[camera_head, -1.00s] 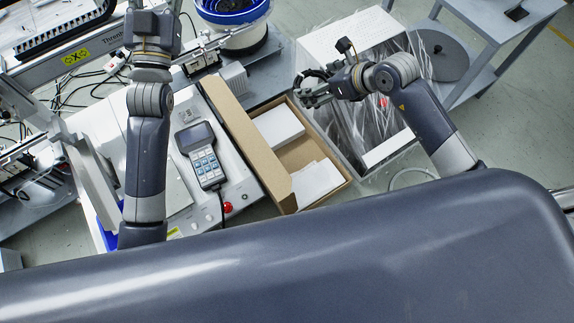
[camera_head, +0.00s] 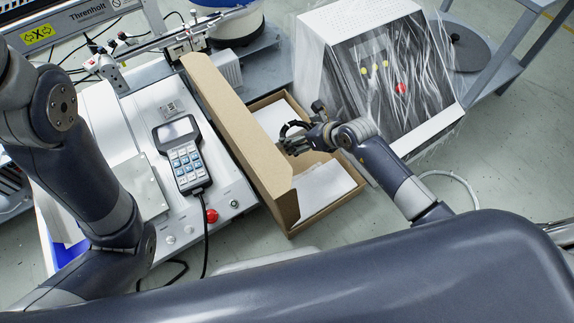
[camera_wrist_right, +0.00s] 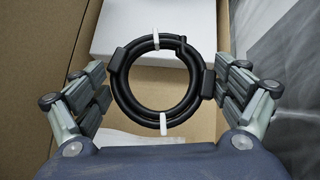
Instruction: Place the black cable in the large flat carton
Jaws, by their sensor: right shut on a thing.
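The black cable (camera_wrist_right: 160,85) is a round coil bound with white ties, between the fingers of my right gripper (camera_wrist_right: 162,88) in the right wrist view. The right gripper is shut on it. In the head view my right gripper (camera_head: 292,142) is over the large flat carton (camera_head: 327,209), and part of the dark cable (camera_head: 291,127) shows at its fingers. The carton is open, with its brown flap standing up on the left side. White pieces lie inside the carton. My left arm is at the left of the head view; its gripper is out of view.
A handheld keypad unit (camera_head: 183,154) lies on the grey machine left of the carton, near a red button (camera_head: 212,216). A film-wrapped white box (camera_head: 345,25) stands right of the carton. A grey cart (camera_head: 493,65) is at the upper right.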

